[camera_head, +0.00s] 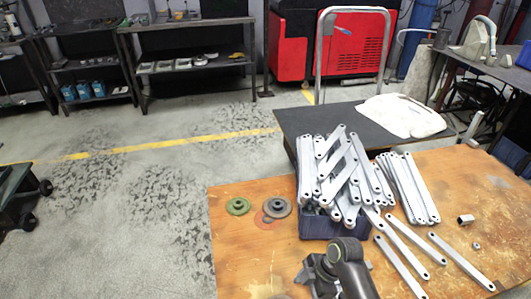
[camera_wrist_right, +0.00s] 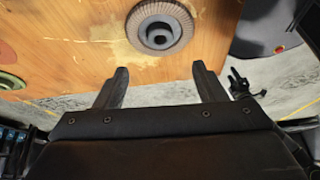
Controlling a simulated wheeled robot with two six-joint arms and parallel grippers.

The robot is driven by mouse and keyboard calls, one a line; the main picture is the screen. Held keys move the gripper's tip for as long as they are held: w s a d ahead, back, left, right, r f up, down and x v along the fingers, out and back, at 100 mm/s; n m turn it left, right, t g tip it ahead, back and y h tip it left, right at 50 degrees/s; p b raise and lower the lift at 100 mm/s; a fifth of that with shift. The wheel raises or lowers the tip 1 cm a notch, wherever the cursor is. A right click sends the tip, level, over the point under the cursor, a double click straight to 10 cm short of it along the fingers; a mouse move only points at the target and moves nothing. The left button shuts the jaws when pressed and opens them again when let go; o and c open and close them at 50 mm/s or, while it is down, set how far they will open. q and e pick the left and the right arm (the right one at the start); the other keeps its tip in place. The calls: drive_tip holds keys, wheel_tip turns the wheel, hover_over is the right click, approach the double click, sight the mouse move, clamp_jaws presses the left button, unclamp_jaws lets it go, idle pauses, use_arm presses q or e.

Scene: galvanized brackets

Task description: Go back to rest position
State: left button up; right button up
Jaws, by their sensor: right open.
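My right gripper (camera_head: 318,276) is low over the front of the wooden table in the head view, partly hidden by its own arm. In the right wrist view its two fingers (camera_wrist_right: 160,75) stand wide apart with nothing between them. A grey-brown grinding disc (camera_wrist_right: 160,25) lies on the table beyond the fingertips, apart from them; it also shows in the head view (camera_head: 277,207). A green disc (camera_head: 238,206) lies to its left. Galvanized brackets (camera_head: 345,170) are heaped in and over a dark blue bin (camera_head: 318,226). My left gripper is out of view.
More brackets (camera_head: 407,187) lie stacked right of the bin, and several lie loose (camera_head: 460,262) on the wooden table (camera_head: 228,262). A small metal tube (camera_head: 466,219) is at the right. Open floor lies left.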

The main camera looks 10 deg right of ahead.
drive_tip(key=s+d+r+m+t+h, duration=0.2)
drive_tip(key=s+d+r+m+h, duration=0.15)
drive_tip(key=s+d+m, duration=0.4)
drive_tip(key=s+d+r+m+t+h, duration=0.25)
drive_tip(key=s+d+r+m, duration=0.25)
drive_tip(key=s+m, duration=0.55)
wheel_tip(320, 180, down, 20)
drive_tip(key=d+r+g+p, duration=0.1)
drive_tip(key=d+g+p, duration=0.1)
drive_tip(key=p, duration=0.3)
drive_tip(key=s+a+f+g+p, duration=0.1)
drive_tip(key=s+f+p, duration=0.2)
drive_tip(key=s+f, duration=0.9)
drive_tip(key=s, duration=0.2)
drive_tip(key=shift+s+a+f+p, duration=0.2)
drive_tip(key=shift+s+a+p, duration=0.1)
drive_tip(key=shift+a+p, duration=0.05)
drive_tip(key=shift+g, duration=0.25)
